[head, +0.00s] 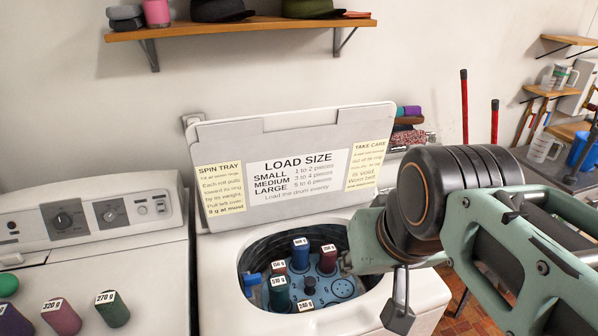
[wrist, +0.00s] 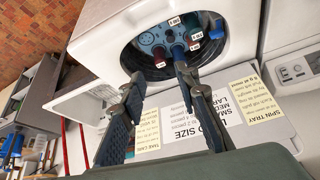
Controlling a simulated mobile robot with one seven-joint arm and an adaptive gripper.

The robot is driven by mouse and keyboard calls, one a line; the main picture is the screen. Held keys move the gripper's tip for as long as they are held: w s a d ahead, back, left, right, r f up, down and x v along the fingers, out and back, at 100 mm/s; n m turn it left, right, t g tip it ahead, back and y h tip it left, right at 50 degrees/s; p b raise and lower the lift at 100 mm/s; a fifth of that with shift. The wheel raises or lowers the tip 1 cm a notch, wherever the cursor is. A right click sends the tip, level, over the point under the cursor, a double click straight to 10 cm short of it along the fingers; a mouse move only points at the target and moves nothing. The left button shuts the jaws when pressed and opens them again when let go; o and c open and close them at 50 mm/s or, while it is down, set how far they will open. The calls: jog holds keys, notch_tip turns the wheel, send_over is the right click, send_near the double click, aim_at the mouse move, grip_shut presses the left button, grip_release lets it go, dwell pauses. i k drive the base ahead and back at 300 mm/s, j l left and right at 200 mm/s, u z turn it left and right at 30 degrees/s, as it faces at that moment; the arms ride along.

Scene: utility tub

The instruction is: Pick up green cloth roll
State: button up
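In the head view, a dark green cloth roll (head: 279,294) with a white weight label stands upright in the round tub (head: 349,314), at its front left. Another green roll (head: 113,309), labelled 270 g, lies on the left machine's top; a third green piece (head: 8,285) is partly cut off at the left edge. My gripper (wrist: 156,68) is open in the wrist view, its two fingers apart, pointing toward the tub opening, with nothing seen between the tips.
Close to the green roll in the tub are a blue roll (head: 300,254), a red roll (head: 327,259), a dark red roll (head: 279,269) and a dark central post (head: 309,285). The raised lid (head: 240,140) stands behind the opening. A shelf (head: 240,27) hangs above.

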aim_at(110, 304)
jog(key=k+z, duration=0.1)
jog(key=k, duration=0.3)
jog(key=j+u, duration=0.15)
jog(key=u, duration=0.35)
jog(key=i+j+u, duration=0.1)
jog(key=u, duration=0.9)
jog(key=i+j+u, duration=0.1)
jog(key=u, duration=0.35)
jog(key=z, duration=1.95)
jog(key=k+j, duration=0.35)
jog(key=k+z, duration=0.05)
jog(key=k, duration=0.05)
